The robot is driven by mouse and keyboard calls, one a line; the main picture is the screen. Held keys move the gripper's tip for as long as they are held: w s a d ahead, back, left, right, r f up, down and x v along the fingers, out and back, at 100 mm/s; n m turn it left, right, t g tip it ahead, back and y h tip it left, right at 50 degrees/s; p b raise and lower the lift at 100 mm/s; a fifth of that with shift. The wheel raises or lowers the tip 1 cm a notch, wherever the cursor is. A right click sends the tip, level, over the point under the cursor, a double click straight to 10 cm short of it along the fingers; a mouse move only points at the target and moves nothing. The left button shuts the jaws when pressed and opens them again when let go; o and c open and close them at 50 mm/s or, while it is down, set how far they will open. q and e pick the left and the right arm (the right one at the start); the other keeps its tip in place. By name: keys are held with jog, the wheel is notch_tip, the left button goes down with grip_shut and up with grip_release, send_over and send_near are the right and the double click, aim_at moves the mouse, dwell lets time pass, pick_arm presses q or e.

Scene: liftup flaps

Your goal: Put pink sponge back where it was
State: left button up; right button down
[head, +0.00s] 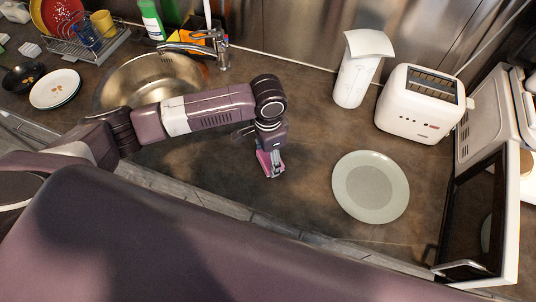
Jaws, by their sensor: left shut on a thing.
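My left gripper (273,167) reaches in from the left over the counter, between the sink and the pale plate. It is shut on the pink sponge (264,163), which shows as a pink piece at the fingers, partly hidden by them. I cannot tell whether the sponge touches the counter. My right gripper does not show.
The metal sink (150,75) with its faucet (221,48) is behind my left arm. A pale plate (370,187) lies to the right of the gripper.

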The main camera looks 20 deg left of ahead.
aim_at(268, 158)
pick_arm(q)
jog(key=shift+f, duration=0.1)
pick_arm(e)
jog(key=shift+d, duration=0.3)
pick_arm(q)
jog(key=o, duration=1)
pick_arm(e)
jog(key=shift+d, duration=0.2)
pick_arm(q)
notch_tip(268, 158, up, 12)
jog(key=b, duration=0.2)
jog(key=shift+b, duration=0.35)
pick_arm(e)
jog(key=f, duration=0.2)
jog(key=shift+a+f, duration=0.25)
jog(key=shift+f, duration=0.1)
pick_arm(q)
jog(key=shift+d, duration=0.1)
